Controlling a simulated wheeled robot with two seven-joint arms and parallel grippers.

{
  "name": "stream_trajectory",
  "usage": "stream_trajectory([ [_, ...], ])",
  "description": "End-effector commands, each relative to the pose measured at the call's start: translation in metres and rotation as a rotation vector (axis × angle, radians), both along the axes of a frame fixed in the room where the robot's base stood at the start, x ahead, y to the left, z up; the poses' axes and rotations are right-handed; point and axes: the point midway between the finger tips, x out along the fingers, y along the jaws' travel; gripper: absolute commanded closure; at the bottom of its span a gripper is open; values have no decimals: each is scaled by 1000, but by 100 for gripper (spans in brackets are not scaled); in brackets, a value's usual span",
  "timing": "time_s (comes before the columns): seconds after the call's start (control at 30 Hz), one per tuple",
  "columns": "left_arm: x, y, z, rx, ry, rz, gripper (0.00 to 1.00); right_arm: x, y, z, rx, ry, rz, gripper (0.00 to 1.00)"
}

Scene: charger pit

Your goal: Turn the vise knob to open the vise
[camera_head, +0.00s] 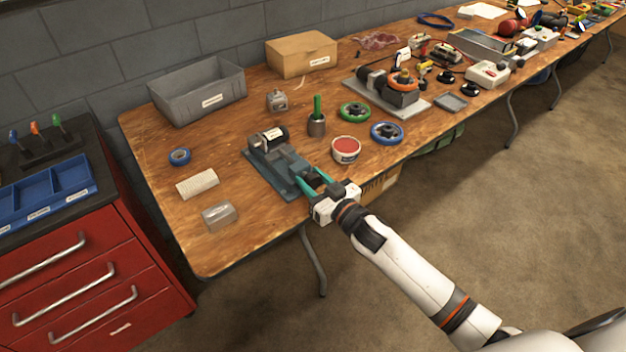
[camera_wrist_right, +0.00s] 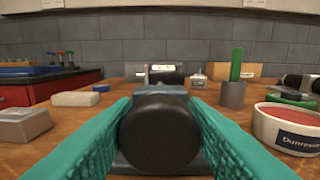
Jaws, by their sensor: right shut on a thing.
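The blue-grey vise (camera_head: 280,165) sits near the front edge of the wooden workbench, with a dark cylindrical part (camera_head: 272,135) at its far end. Its black round knob (camera_wrist_right: 160,134) faces me in the right wrist view. My right gripper (camera_head: 313,181) reaches in from the lower right at the near end of the vise. Its teal fingers are shut on the knob, one on each side. The vise jaws are mostly hidden behind the knob in the wrist view. My left gripper is not in view.
A red-topped tub (camera_head: 346,150) stands just right of the vise, with a metal cup holding a green handle (camera_head: 317,118) behind it. A clear-looking grey block (camera_head: 219,216) and a white block (camera_head: 197,184) lie to the left. The bench's front left corner is bare.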

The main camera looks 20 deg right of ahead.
Motion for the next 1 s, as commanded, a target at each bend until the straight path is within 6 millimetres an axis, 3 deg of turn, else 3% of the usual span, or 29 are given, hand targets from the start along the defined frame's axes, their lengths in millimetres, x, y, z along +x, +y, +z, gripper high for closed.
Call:
stream_trajectory([
  [0.37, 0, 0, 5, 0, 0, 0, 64, 0, 1, 1, -107, -39, 0, 83],
  [1.0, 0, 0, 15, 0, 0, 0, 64, -1, 3, 0, -615, -225, 0, 83],
])
